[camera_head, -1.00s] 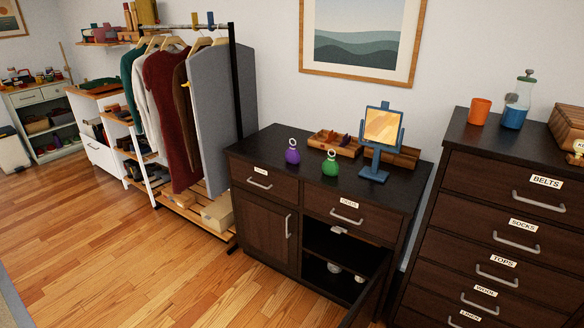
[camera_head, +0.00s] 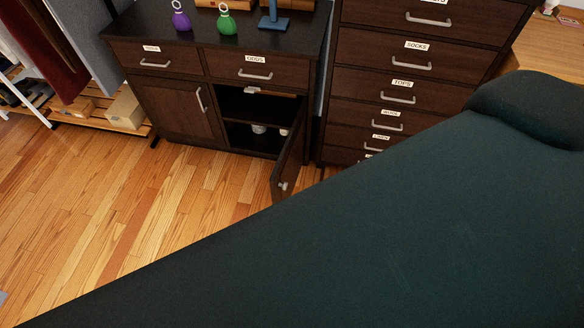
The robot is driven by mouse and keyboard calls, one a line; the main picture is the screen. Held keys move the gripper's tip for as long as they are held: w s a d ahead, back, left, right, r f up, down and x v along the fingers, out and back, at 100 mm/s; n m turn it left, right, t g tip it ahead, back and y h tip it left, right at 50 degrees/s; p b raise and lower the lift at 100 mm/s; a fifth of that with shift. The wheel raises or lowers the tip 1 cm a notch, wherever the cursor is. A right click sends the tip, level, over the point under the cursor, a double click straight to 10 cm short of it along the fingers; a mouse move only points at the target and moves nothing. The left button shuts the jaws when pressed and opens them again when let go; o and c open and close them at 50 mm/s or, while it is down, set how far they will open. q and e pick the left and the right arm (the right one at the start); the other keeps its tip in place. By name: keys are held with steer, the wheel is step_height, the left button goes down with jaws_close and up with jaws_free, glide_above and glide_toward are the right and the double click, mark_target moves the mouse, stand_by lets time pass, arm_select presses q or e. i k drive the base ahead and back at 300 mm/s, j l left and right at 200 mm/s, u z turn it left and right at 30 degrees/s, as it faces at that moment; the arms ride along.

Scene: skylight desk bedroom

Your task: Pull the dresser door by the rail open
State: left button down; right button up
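The low dark-brown dresser (camera_head: 213,67) stands against the wall at the upper left of the head view. Its left door (camera_head: 176,108), the one beside the clothes rail, is shut, with a vertical silver handle (camera_head: 199,99) near its right edge. Its right door (camera_head: 288,153) stands open, swung out toward me, with a handle on its face. Shelves with small white items (camera_head: 258,128) show inside the right half. Neither of my grippers is in view.
A tall drawer chest (camera_head: 400,85) stands close to the right of the open door. A large dark green surface (camera_head: 330,240) fills the lower right foreground. A box (camera_head: 125,112) lies on the rack's slats at left. The wooden floor (camera_head: 120,210) before the dresser is clear.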

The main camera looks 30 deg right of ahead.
mark_target(180, 108)
steer(key=i+l+z, duration=0.35)
steer(key=i, duration=0.4)
steer(key=i+z, duration=0.35)
steer(key=i, duration=0.4)
